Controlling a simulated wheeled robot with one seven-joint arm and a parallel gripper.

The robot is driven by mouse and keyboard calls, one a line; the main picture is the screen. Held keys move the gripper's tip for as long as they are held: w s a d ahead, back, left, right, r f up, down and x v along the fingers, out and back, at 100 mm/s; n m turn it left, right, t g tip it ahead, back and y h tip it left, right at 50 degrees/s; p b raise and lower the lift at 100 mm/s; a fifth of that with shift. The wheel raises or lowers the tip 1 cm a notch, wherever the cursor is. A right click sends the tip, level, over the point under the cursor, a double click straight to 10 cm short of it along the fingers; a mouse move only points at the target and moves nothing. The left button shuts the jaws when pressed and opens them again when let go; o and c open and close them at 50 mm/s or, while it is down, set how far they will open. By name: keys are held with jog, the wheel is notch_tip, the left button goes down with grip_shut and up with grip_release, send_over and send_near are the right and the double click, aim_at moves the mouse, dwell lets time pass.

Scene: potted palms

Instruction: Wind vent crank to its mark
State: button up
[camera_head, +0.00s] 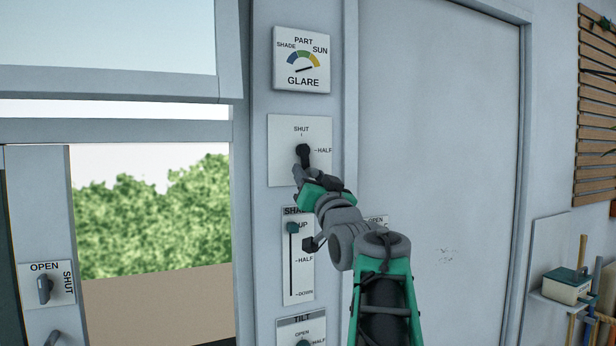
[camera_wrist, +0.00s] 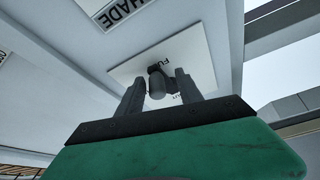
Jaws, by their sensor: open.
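The crank (camera_head: 303,151), a dark knob, is on a white plate (camera_head: 283,128) on the wall post. The plate reads SHUT at the top and HALF at the right; its lower part is hidden behind my gripper (camera_head: 302,174). In the wrist view the crank's grey handle (camera_wrist: 157,84) stands between the two fingers of my open gripper (camera_wrist: 160,88). I cannot tell whether either finger touches it. Part of a word starting with FU shows on the plate (camera_wrist: 200,58) beyond the handle. The crank's exact pointing direction is partly hidden.
A glare dial (camera_head: 301,76) hangs above. A shade slider (camera_head: 292,229) and a tilt plate (camera_head: 288,328) are below. An open/shut knob (camera_head: 44,290) is at the left by the window. A grey door (camera_head: 440,120) is right of my arm, and a shelf with a box (camera_head: 566,286) farther right.

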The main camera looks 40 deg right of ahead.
jog(key=b+v, duration=0.1)
jog(key=v, duration=0.5)
jog(key=shift+s+a+b, duration=0.1)
jog(key=shift+s+b, duration=0.15)
jog(key=shift+b, duration=0.1)
